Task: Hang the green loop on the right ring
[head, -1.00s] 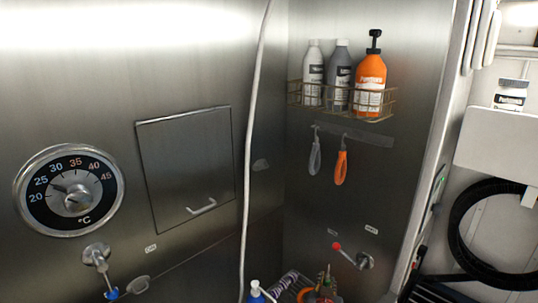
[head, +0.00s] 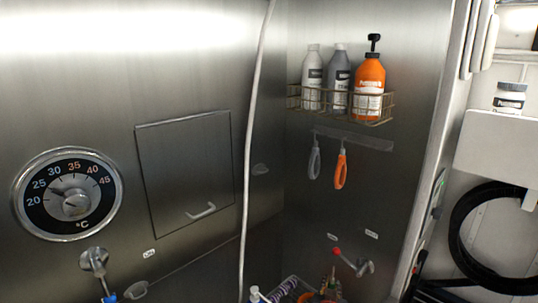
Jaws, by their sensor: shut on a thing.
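My gripper is not in view. I cannot make out a green loop in the head view, nor a ring that I can be sure is the right ring. A grey loop-shaped tool (head: 314,162) and an orange one (head: 341,169) hang side by side from a rail (head: 365,140) on the steel wall. A red-knobbed lever (head: 352,263) sticks out of the wall below them.
A wire basket (head: 295,97) holds several bottles, including an orange pump bottle (head: 369,80). A white hose (head: 247,160) hangs before the wall. A dial (head: 45,210) and hatch (head: 180,170) are left. Partly cut-off items crowd the bottom edge.

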